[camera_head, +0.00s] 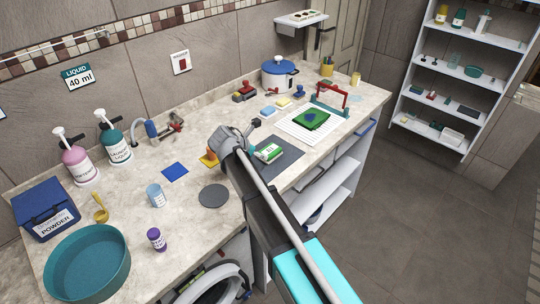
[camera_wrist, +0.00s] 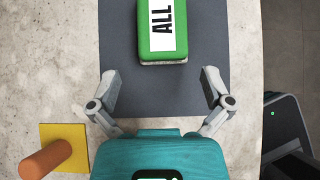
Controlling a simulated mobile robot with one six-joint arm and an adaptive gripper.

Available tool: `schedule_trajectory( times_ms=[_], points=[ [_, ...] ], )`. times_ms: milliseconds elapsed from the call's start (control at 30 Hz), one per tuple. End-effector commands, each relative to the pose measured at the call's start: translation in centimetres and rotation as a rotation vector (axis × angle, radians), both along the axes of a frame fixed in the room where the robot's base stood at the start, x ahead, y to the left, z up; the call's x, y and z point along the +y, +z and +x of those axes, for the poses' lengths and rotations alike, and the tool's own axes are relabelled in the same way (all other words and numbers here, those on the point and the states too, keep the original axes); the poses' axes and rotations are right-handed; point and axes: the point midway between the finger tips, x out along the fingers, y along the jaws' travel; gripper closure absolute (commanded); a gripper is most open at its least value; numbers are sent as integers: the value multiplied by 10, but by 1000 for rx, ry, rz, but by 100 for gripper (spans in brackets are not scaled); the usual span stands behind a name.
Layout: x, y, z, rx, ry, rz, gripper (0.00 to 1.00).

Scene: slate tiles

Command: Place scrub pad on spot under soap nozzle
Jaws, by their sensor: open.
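A green block with a white label reading "ALL" (camera_wrist: 162,30) lies on a dark grey mat (camera_wrist: 120,55); I cannot tell for sure that it is the scrub pad. It also shows in the head view (camera_head: 268,153), beside my arm. My gripper (camera_wrist: 160,88) is open and empty, its fingers spread to either side of the block's line, with the block a little beyond the tips. A teal pump bottle (camera_head: 115,146) and a pink pump bottle (camera_head: 80,166) stand by the wall. A flat blue square (camera_head: 175,171) lies to the teal bottle's right.

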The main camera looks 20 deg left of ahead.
Motion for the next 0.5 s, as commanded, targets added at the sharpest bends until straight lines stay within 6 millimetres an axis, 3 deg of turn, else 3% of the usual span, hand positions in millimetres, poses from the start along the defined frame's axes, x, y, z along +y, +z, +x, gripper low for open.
schedule_trajectory(
  times_ms=[500],
  points=[
    [-5, -12, 8, 0, -1, -1, 0]
  ],
)
